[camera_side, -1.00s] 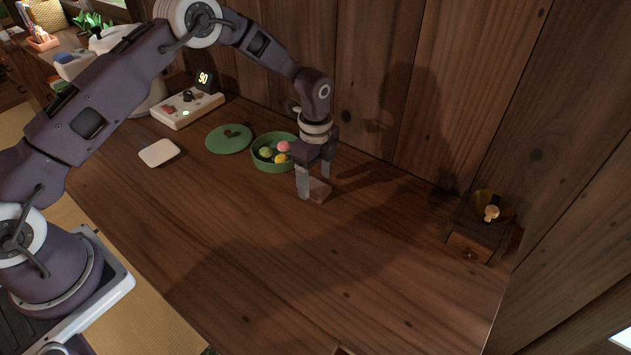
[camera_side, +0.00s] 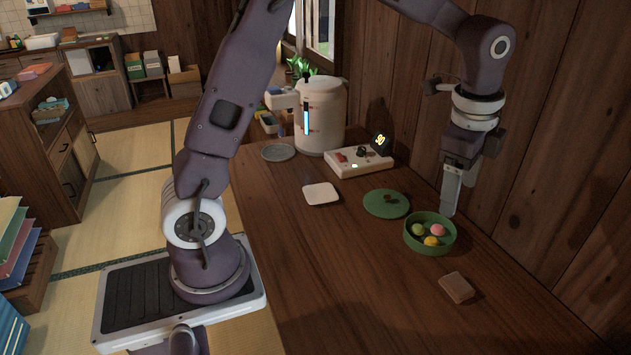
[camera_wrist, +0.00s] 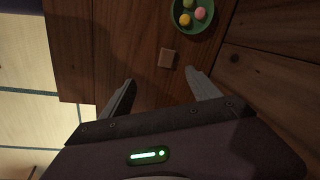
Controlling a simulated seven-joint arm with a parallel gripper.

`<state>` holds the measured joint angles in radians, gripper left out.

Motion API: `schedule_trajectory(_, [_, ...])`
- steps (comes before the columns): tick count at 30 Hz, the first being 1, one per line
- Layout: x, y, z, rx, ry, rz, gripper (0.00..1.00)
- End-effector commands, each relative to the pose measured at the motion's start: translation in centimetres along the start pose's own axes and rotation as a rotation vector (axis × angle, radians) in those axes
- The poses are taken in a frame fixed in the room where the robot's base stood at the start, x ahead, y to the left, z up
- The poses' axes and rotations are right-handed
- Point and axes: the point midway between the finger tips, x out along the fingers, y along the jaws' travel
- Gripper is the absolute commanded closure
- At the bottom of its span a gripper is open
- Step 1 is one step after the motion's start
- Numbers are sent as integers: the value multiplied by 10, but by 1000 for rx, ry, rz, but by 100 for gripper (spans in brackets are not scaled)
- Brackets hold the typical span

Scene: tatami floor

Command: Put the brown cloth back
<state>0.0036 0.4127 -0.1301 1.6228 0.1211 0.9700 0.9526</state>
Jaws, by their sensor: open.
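The brown cloth (camera_side: 457,287) is a small, folded, squarish piece lying flat on the wooden table, just in front of the green bowl. It also shows in the wrist view (camera_wrist: 167,58), beyond and between my fingertips. My gripper (camera_side: 456,205) is raised above the table behind the green bowl in the side view, apart from the cloth. In the wrist view my gripper (camera_wrist: 160,79) has its two fingers spread wide with nothing between them.
The green bowl (camera_side: 408,240) holds several coloured balls; its green lid (camera_side: 386,203) lies beside it. A white square dish (camera_side: 321,193), a control box (camera_side: 360,161) and a white urn (camera_side: 322,116) stand further back. A wooden wall (camera_side: 560,130) bounds the right side.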

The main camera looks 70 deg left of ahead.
Motion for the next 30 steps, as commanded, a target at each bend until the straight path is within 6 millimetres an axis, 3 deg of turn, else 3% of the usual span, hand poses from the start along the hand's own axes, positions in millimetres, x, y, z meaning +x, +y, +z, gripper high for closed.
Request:
schedule_trajectory(1, [-35,20,17,-115,16,-46,29])
schedule_trajectory(3, [-72,54,43,-311,50,-95,29])
schedule_trajectory(6, [-104,111,81,-599,126,-151,29])
schedule_trajectory(9, [-112,163,110,-848,211,-175,29])
schedule_trajectory(12, [-107,197,127,-1020,280,-177,29])
schedule_trajectory(17, [-100,218,136,-1130,325,-168,29])
schedule_trajectory(30, [-100,218,136,-1130,324,-168,29])
